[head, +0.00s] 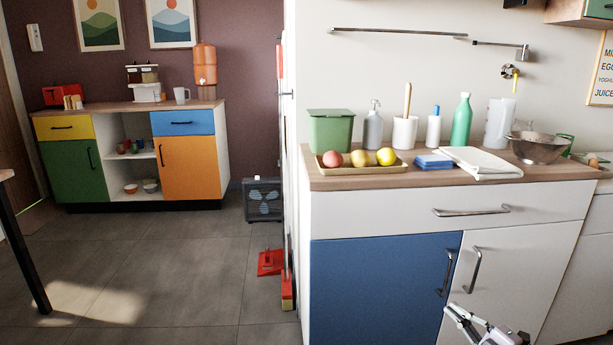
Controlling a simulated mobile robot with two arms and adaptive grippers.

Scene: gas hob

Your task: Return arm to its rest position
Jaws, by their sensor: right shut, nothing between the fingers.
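My right gripper (462,316) shows at the bottom edge of the head view, right of centre. It is shut and empty, in front of the lower cabinet doors, near the white door (505,285) and the right edge of the blue door (380,290). Most of my right arm is cut off by the frame's bottom edge. My left gripper and arm are not in view. No gas hob shows in this view.
The wooden counter (330,183) holds a fruit tray (330,174), bottles, a green bin (330,131) and a metal bowl (538,148). Door handles (474,270) stick out near my gripper. Open floor (170,270) lies to the left, with a dustpan (270,262) by the wall end.

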